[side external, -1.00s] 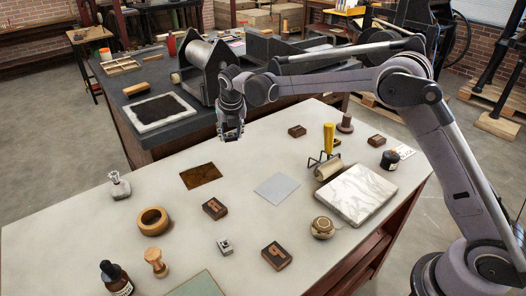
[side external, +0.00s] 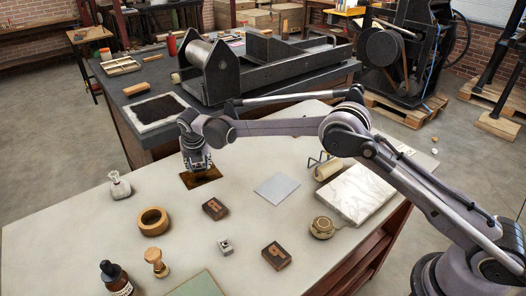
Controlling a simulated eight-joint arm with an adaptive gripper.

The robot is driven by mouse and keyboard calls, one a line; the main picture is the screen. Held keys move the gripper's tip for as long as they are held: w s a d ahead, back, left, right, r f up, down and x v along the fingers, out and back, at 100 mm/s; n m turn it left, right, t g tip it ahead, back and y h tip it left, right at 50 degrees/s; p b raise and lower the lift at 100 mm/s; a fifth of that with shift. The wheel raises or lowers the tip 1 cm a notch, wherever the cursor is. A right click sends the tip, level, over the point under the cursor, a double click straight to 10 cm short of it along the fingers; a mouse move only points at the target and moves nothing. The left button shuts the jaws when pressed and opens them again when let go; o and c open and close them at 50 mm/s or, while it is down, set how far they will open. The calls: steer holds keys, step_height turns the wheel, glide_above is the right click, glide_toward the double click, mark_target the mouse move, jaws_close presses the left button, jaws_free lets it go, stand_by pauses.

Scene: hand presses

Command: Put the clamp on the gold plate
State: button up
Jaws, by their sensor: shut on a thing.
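The gold plate (side external: 203,181), a thin dark bronze-brown square, lies flat on the pale table left of centre. My gripper (side external: 197,169) points down over its far part and covers some of it. My gripper is shut on a small greyish thing, likely the clamp, which blends with the fingers and is mostly hidden. I cannot tell whether the held thing touches the plate or hangs just above it.
A silver-grey plate (side external: 277,189) lies to the right, near a marble slab (side external: 357,194). A wooden ring (side external: 153,221), a dark block (side external: 215,209) and a small metal block (side external: 225,246) stand nearer. A glass bottle (side external: 119,186) stands left of the gold plate.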

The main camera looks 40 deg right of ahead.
steer(key=shift+f, duration=0.85)
steer(key=shift+f, duration=0.15)
steer(key=o, duration=1.2)
